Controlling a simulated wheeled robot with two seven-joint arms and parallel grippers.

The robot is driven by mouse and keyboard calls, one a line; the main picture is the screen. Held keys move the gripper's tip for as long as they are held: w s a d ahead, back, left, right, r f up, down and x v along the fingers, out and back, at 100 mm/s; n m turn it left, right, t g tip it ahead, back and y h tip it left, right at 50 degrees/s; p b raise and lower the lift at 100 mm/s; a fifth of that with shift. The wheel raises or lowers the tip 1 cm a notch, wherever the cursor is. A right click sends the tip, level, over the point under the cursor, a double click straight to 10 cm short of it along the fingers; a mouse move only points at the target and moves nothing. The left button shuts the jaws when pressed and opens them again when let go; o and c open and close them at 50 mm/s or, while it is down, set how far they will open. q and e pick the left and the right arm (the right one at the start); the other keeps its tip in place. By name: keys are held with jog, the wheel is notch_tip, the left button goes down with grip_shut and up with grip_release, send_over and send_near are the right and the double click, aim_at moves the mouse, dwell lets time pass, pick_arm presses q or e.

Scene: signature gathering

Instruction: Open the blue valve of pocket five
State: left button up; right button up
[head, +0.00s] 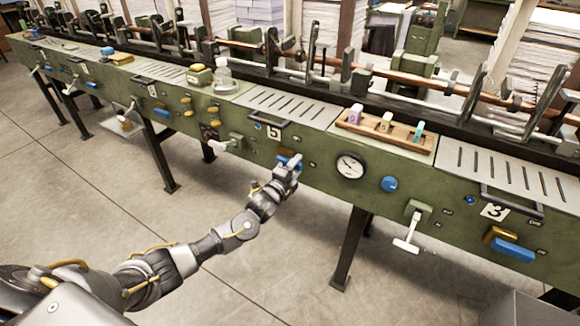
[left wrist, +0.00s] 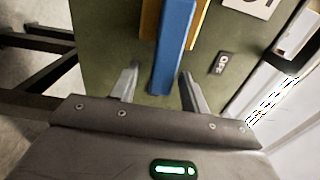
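The blue valve of pocket five is a long blue bar handle; in the head view a little of it (head: 283,160) shows beside my left gripper (head: 293,165), below the plate marked 5 (head: 273,132). In the left wrist view the blue valve (left wrist: 175,45) runs lengthwise between the two fingers of my left gripper (left wrist: 158,85). The fingers are apart, one on each side of the bar, with a visible gap on the left. A yellow brass part (left wrist: 150,22) shows behind the bar. My right gripper is not in view.
An OFF label (left wrist: 223,63) is right of the valve. The green machine front also carries a gauge (head: 350,165), a round blue knob (head: 389,184), a white-handled lever (head: 407,240) and pocket three's blue valve (head: 513,250). The floor (head: 230,275) before it is clear.

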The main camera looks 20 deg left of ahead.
pick_arm(q)
jog(key=shift+s, duration=0.2)
jog(key=shift+s+d, duration=0.1)
jog(key=shift+s, duration=0.2)
jog(key=s+a, duration=0.1)
jog(key=s, duration=0.9)
jog(key=shift+a, duration=0.35)
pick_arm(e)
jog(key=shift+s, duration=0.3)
